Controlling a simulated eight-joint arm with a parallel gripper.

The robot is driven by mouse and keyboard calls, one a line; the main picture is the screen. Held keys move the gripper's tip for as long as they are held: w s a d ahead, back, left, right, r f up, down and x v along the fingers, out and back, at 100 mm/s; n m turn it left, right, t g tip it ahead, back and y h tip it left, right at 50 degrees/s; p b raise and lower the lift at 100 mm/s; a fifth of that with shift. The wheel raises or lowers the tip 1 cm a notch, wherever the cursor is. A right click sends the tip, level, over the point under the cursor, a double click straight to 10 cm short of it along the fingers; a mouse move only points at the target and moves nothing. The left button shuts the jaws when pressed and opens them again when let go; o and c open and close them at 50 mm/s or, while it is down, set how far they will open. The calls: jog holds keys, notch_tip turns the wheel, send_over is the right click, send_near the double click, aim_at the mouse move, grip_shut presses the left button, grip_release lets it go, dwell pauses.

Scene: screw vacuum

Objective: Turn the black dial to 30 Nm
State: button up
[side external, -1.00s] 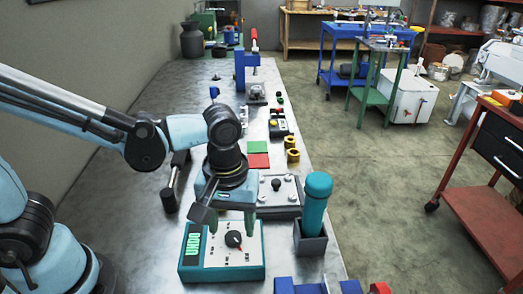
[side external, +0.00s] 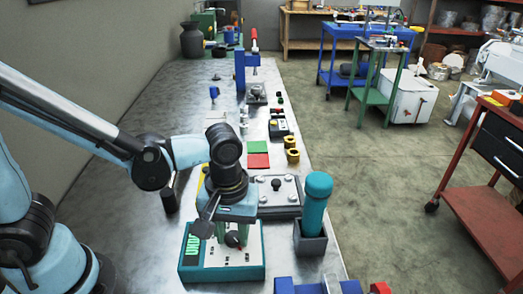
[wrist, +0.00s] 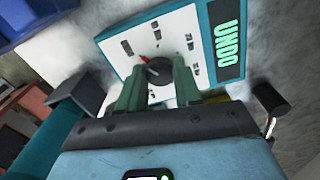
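The black dial (side external: 232,239) sits on the white face of a teal-edged control box (side external: 256,271). In the wrist view the dial (wrist: 159,71) has a red pointer aimed to the upper left; the marks around it are too small to read. A green display (wrist: 230,38) shows characters that look like "UNDO". My gripper (side external: 232,230) points down over the box. In the wrist view my gripper's green fingers (wrist: 160,76) stand on either side of the dial, seemingly open with a small gap; firm contact cannot be made out.
A teal cylinder (side external: 317,195) stands in a dark holder right of the box. A grey plate with a black knob (side external: 276,184) lies behind it. Red and green pads (side external: 258,160) lie farther back. A blue item (side external: 310,288) is at the front edge.

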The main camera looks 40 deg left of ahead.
jog(key=shift+c, duration=1.1)
